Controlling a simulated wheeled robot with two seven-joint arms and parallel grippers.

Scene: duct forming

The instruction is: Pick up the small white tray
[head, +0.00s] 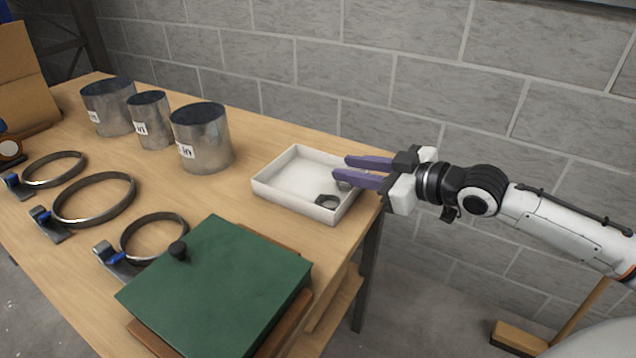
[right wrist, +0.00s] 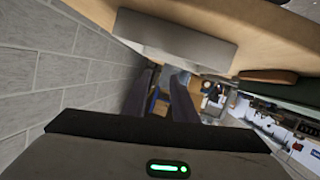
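The small white tray (head: 285,183) sits at the table's back right edge. A small dark ring (head: 327,202) lies in it, and another small metal piece is partly hidden by a finger. My right gripper (head: 342,168) comes in from the right with its purple fingers apart and nothing between them. In the head view its fingertips overlap the tray's right end. In the right wrist view, the tray (right wrist: 175,42) shows beyond and to the side of the fingers (right wrist: 160,95), not between them. My left gripper is not in view.
Three metal duct cylinders (head: 203,142) stand left of the tray. Several ring clamps (head: 95,200) lie at the left. A green box-like block (head: 215,285) with a black knob sits in front. A block wall (head: 430,75) runs close behind the table.

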